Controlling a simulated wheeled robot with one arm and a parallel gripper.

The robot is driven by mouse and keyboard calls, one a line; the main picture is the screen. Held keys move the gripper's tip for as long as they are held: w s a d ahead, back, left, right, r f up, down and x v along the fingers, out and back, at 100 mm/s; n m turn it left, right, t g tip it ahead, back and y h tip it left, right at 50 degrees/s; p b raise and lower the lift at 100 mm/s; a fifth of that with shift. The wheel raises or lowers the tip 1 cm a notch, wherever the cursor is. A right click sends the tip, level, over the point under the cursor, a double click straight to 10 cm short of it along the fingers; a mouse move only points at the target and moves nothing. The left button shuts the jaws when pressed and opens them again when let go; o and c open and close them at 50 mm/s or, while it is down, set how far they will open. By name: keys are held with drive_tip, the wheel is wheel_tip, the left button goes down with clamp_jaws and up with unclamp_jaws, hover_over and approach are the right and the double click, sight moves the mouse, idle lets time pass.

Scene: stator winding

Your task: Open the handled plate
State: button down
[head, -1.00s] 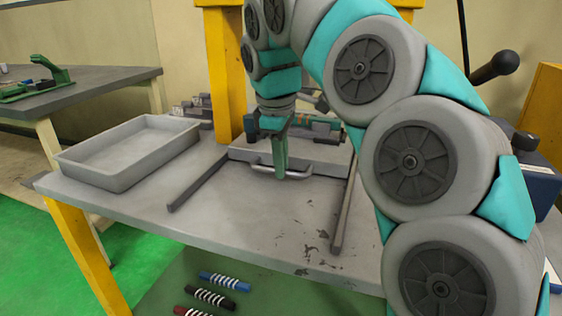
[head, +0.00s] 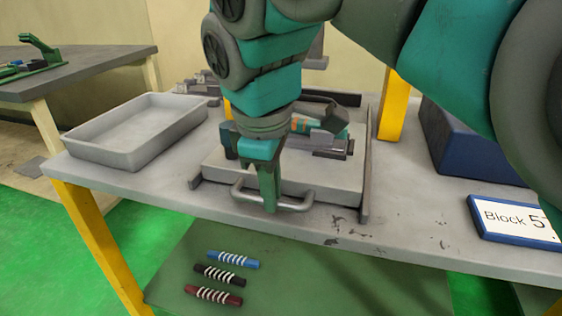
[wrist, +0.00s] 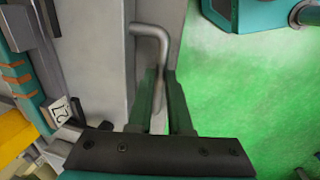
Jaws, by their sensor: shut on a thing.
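The handled plate (head: 335,188) is a light grey slab lying between two dark rails on the table, its front near the rails' front ends. Its metal bar handle (head: 296,207) projects at the table's front edge. My gripper (head: 270,205) points down and is shut on the handle near its middle. In the wrist view my gripper (wrist: 164,90) has its two fingers on either side of the handle (wrist: 150,32), beside the plate (wrist: 103,60). A green and grey fixture (head: 320,138) sits on the plate, partly hidden by my arm.
A grey tray (head: 78,142) stands at the table's left. The right rail (head: 366,175) and left rail (head: 196,182) flank the plate. A blue block (head: 455,140) and a "Block 5" sign (head: 508,215) are at right. Several striped rods (head: 218,272) lie on the lower shelf.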

drive_tip(key=shift+s+a, duration=0.3)
drive_tip(key=shift+s, duration=0.6)
drive_tip(key=shift+s+a, duration=0.35)
drive_tip(key=shift+s, duration=0.5)
drive_tip(key=shift+s+a, duration=0.3)
drive_tip(key=shift+s, duration=0.6)
drive_tip(key=c, duration=0.8)
unclamp_jaws()
drive_tip(key=shift+c, duration=0.2)
drive_tip(key=shift+r, duration=0.1)
wheel_tip(320, 180, up, 8)
drive_tip(key=s+p, duration=0.1)
drive_tip(key=shift+s+a+f, duration=0.15)
drive_tip(key=shift+a+f, duration=0.1)
